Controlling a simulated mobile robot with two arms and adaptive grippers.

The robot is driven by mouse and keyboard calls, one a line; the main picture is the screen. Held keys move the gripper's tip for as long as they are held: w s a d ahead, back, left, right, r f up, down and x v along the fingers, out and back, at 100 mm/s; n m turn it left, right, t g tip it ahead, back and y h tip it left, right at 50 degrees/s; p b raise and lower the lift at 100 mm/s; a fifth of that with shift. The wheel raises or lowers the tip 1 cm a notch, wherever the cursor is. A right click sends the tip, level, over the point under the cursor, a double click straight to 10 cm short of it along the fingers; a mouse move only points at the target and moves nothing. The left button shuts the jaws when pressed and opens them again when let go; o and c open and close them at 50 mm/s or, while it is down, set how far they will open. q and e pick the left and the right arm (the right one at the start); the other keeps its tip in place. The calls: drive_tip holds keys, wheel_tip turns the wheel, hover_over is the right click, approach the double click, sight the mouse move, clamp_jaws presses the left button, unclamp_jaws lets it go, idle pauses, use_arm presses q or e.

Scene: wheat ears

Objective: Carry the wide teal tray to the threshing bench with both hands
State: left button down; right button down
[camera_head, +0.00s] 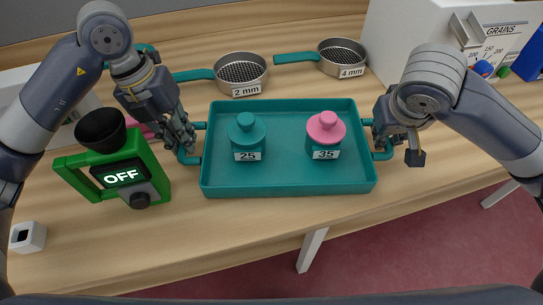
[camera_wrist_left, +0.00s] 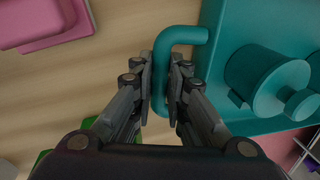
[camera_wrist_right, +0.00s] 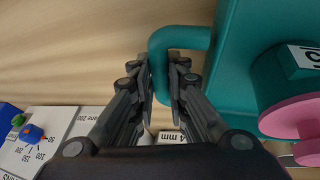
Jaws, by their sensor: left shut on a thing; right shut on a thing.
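The wide teal tray (camera_head: 290,188) rests on a wooden bench top. It holds a teal jar labelled 25 (camera_head: 246,138) and a pink-lidded teal jar labelled 35 (camera_head: 324,134). My left gripper (camera_head: 188,150) is shut on the tray's left handle; the handle also shows between its fingers in the left wrist view (camera_wrist_left: 160,75). My right gripper (camera_head: 383,143) is shut on the tray's right handle, which shows between its fingers in the right wrist view (camera_wrist_right: 158,65). Parts of both handles are hidden by the fingers. I cannot tell which bench is the threshing bench.
A green device reading OFF (camera_head: 122,176) stands left of the tray. Sieves labelled 2 mm (camera_head: 241,73) and 4 mm (camera_head: 342,57) lie behind it. A white GRAINS machine (camera_head: 410,30) stands back right. The bench's front edge is near the tray; a small white block (camera_head: 28,237) lies front left.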

use_arm(q)
drive_tip(key=shift+f, duration=0.35)
use_arm(e)
drive_tip(key=shift+f, duration=0.35)
use_arm(q)
drive_tip(key=c, duration=1.6)
unclamp_jaws()
use_arm(e)
drive_tip(key=c, duration=1.6)
unclamp_jaws()
use_arm(q)
drive_tip(key=shift+r, duration=0.1)
use_arm(e)
drive_tip(key=shift+r, duration=0.1)
use_arm(q)
drive_tip(key=shift+r, duration=0.1)
use_arm(e)
drive_tip(key=shift+s+a+r, duration=0.1)
drive_tip(key=shift+s+r, duration=0.1)
drive_tip(key=shift+r, duration=0.45)
use_arm(q)
drive_tip(key=shift+a+r, duration=0.4)
drive_tip(key=shift+r, duration=1.5)
drive_tip(key=shift+a+r, duration=0.35)
drive_tip(key=shift+r, duration=1.6)
drive_tip(key=shift+a+r, duration=0.4)
drive_tip(key=shift+r, duration=1.5)
use_arm(e)
drive_tip(key=shift+v, duration=5.35)
